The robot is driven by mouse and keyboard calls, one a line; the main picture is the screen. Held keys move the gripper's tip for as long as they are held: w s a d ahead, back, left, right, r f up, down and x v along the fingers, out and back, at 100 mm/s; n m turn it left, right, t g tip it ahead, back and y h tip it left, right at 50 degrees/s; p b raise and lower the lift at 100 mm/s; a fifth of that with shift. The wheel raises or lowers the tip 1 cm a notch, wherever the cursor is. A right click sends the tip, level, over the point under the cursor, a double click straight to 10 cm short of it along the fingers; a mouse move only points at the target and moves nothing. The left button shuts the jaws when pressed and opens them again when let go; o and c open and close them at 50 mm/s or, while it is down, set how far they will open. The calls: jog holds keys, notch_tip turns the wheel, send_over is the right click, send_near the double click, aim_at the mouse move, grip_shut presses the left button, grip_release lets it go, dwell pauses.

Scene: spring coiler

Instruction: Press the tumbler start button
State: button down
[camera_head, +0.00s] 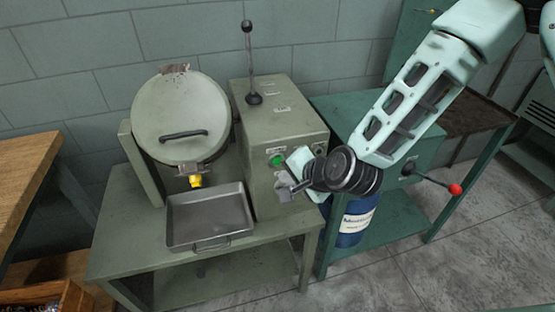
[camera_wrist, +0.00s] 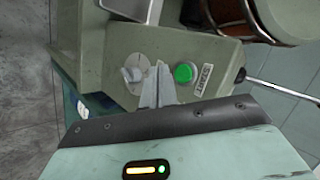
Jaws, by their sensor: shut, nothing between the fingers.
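The tumbler (camera_head: 182,115) is a grey-green drum with a lidded front on a bench, with a control box (camera_head: 262,195) to its right. A round green button (camera_head: 276,161) sits on the box's front face and shows clearly in the wrist view (camera_wrist: 184,72). A pale rotary knob (camera_wrist: 132,75) is beside it. My gripper (camera_head: 291,187) is close in front of this face, below and slightly right of the button. In the wrist view its closed, empty fingers (camera_wrist: 159,72) point at the panel between knob and button. Contact with the panel cannot be told.
A long black-knobbed lever (camera_head: 250,62) rises from the box top. A metal tray (camera_head: 208,243) sits in front of the drum. A teal bench (camera_head: 395,215) with a red-knobbed lever (camera_head: 454,189) and a blue drum (camera_head: 350,236) stand at right.

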aim_at(277, 161)
jog(key=shift+w+a, duration=0.2)
jog(key=shift+w, duration=0.4)
jog(key=shift+w+a, duration=0.15)
jog(key=shift+w, duration=0.45)
jog(key=shift+w, duration=0.1)
dwell(1.1)
jog(key=shift+w+a, duration=0.1)
jog(key=shift+w, duration=0.2)
